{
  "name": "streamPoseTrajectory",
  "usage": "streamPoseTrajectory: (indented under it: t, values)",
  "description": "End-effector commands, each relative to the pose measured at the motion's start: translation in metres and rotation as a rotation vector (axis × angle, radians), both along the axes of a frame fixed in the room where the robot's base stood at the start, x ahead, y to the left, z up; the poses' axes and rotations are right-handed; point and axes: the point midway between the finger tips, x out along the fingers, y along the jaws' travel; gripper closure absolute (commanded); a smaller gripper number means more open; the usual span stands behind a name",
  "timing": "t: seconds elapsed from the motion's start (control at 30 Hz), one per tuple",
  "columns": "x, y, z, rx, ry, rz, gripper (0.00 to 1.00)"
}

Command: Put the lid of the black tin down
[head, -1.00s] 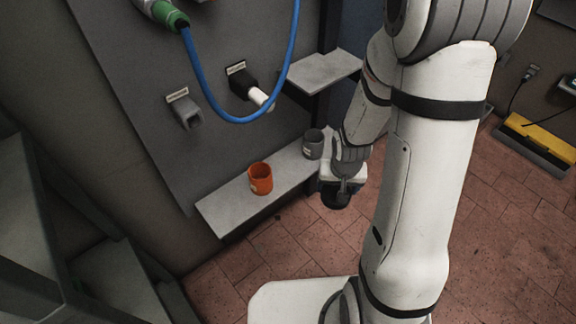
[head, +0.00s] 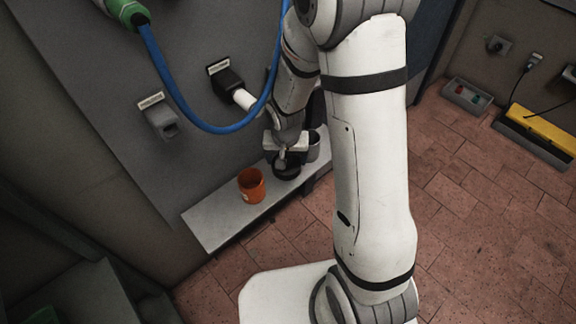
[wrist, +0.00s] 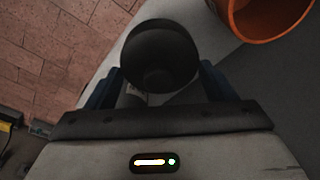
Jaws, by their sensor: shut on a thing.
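My gripper (head: 285,158) is shut on a dark round piece, which I take for the lid of the black tin (head: 287,174). In the wrist view the lid (wrist: 160,55) sits between the two blue fingertips. In the head view it is over the shelf, between the orange cup and a grey can. I cannot tell whether it touches the shelf. The grey can (head: 314,150) stands at the shelf's far end, partly hidden behind my gripper. A small pale part with a label shows below the lid in the wrist view.
The orange cup (head: 251,185) stands on the grey shelf (head: 212,220), left of my gripper and close to the lid. The shelf's near-left end is bare. A blue cable (head: 180,95) hangs in front of the wall panel above.

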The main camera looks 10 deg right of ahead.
Motion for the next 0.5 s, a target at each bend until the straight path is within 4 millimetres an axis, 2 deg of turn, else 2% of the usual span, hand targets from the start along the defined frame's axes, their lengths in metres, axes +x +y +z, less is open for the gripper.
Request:
streamPoseTrajectory:
  t: [0.3,0.5]
  values:
    - [0.0,-0.002,-0.046,0.0,0.001,-0.005,0.36]
    - [0.002,-0.001,-0.047,0.0,-0.001,-0.007,0.36]
